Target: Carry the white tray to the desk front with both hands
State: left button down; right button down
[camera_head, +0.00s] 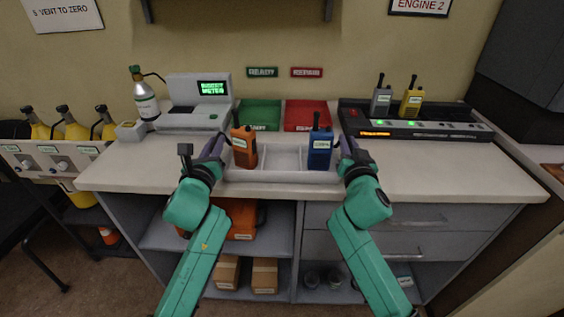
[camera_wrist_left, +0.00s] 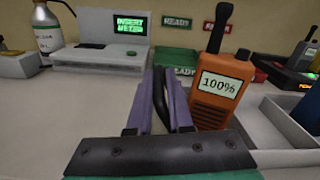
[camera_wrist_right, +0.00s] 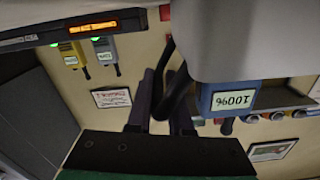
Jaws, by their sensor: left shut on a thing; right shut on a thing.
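The white tray (camera_head: 280,177) is at the desk's front edge, in front of the green and red mats. An orange radio (camera_head: 243,153) stands in its left compartment and a blue radio (camera_head: 319,152) in its right one; the middle looks empty. My left gripper (camera_head: 215,148) is shut on the tray's dark left handle (camera_wrist_left: 160,98). My right gripper (camera_head: 346,148) is shut on the dark right handle (camera_wrist_right: 174,92). Whether the tray touches the desk is unclear.
Behind the tray are a green READY mat (camera_head: 260,114) and a red mat (camera_head: 305,115). A meter (camera_head: 200,105) and a bottle (camera_head: 144,95) stand at left. A charger (camera_head: 415,122) with grey and yellow radios is at right. The desk front at right is clear.

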pick_arm(q)
jog(key=shift+a+f, duration=0.1)
pick_arm(e)
jog(key=shift+d+f, duration=0.1)
